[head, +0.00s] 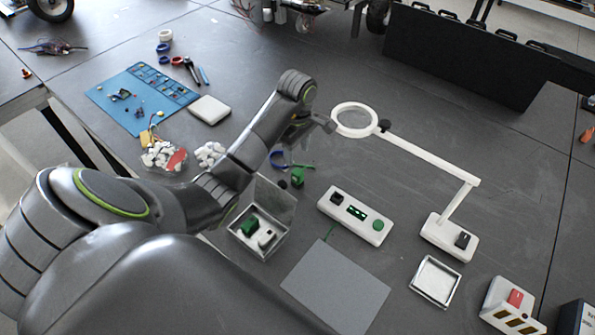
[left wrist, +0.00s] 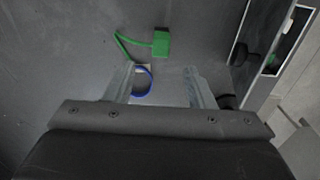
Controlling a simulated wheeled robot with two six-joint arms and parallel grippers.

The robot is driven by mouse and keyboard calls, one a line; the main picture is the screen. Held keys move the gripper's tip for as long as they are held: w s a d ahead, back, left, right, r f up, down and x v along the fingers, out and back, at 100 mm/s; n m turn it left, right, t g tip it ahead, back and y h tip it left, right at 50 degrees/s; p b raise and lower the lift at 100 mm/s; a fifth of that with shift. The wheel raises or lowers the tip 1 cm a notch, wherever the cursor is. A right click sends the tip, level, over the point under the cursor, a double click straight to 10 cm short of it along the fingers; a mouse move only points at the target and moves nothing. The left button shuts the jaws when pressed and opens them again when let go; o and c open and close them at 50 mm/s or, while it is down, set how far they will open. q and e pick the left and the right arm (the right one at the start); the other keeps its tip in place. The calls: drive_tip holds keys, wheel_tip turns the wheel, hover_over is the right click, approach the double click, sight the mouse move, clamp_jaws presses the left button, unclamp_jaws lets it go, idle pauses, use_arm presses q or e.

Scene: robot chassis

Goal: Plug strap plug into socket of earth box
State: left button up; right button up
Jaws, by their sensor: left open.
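The strap plug (head: 297,175) is a green block with a thin green cord and a blue wrist loop, lying on the grey table. In the left wrist view the green plug (left wrist: 161,43) lies beyond my open fingertips, and the blue loop (left wrist: 150,82) shows between the fingers. My left gripper (left wrist: 160,72) is open and empty, pointing down over the strap; in the head view it is mostly hidden behind its wrist. The earth box (head: 350,229), white with a black part, a green slotted part and a round green part, lies to the right of the plug. My right gripper is out of view.
A clear-walled box (head: 283,240) with green and black pieces stands close to the plug; its wall (left wrist: 258,45) shows in the wrist view. A magnifier lamp (head: 450,235), grey mat (head: 335,288) and small tray (head: 436,280) lie right. A blue mat (head: 130,100) lies at left.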

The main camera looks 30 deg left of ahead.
sight(298, 171)
use_arm(q)
drive_tip(key=shift+f+b, duration=2.25)
drive_tip(key=shift+f, duration=0.45)
wheel_tip(298, 171, down, 3)
drive_tip(key=shift+s+d, duration=0.1)
drive_tip(key=shift+d, duration=0.05)
drive_tip(key=shift+f, duration=0.6)
drive_tip(key=c, duration=1.1)
drive_tip(key=shift+o, duration=0.2)
drive_tip(key=shift+r, duration=0.1)
